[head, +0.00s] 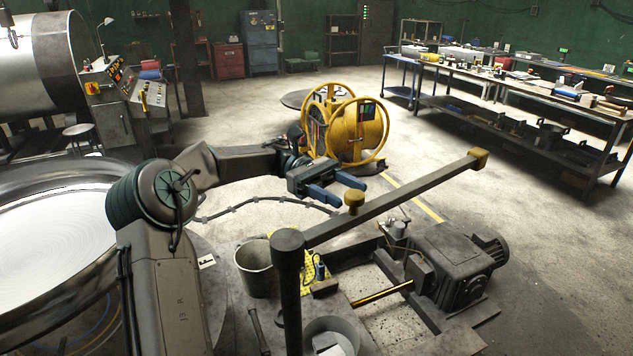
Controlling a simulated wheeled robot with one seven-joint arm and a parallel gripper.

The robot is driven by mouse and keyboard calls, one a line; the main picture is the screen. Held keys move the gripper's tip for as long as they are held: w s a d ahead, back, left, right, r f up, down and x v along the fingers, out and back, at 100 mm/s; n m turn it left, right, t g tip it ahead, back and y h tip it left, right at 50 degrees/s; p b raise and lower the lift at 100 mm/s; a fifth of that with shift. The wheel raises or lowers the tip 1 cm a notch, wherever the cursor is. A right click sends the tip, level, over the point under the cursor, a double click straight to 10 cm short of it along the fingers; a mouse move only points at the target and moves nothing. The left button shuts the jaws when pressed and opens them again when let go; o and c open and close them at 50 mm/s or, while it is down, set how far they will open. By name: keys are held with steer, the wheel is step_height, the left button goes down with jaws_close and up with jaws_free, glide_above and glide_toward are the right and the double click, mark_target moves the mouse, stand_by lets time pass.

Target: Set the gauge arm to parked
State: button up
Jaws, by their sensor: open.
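The gauge arm (415,193) is a long grey bar on top of a dark upright post (288,290). It reaches from the post toward the back right and ends in a yellow-brown block (479,159). A yellow-brown knob (354,203) stands up from the bar, nearer the post. My gripper (350,193) has two blue fingers pointing right. It is open and empty, with its fingertips close to the knob in the picture. I cannot tell whether they touch it or are at its height. No parked mark is seen.
A large shiny dish (50,240) lies at the left. A metal pot (256,268) and a bucket (332,335) stand near the post. A motor (450,270) sits below the bar. A yellow cable reel (345,130) stands behind my gripper. Open floor lies to the right.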

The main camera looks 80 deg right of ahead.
steer(key=v, duration=0.9)
steer(key=shift+a, duration=0.2)
stand_by(0.4)
steer(key=w+a+f+n+t+h+b, duration=0.1)
steer(key=w+a+f+n+t+h, duration=0.2)
steer(key=w+a, duration=0.5)
steer(key=w+a+f+n+t+h+b, duration=0.1)
steer(key=w+a+f+t+h, duration=0.4)
steer(key=w, duration=0.5)
steer(key=w+a+f+n+t+h+b, duration=0.1)
steer(key=w+a+f+n+t+h, duration=0.15)
steer(key=w+a+h, duration=0.45)
steer(key=w+a+f+t+y+b, duration=0.1)
steer(key=a+f+t, duration=0.1)
steer(key=a, duration=1.3)
steer(key=w+a+f+n+t+y+b, duration=0.1)
steer(key=a+t, duration=0.4)
steer(key=a, duration=1.1)
steer(key=shift+w+f+y, duration=0.6)
steer(key=shift+f+y, duration=0.2)
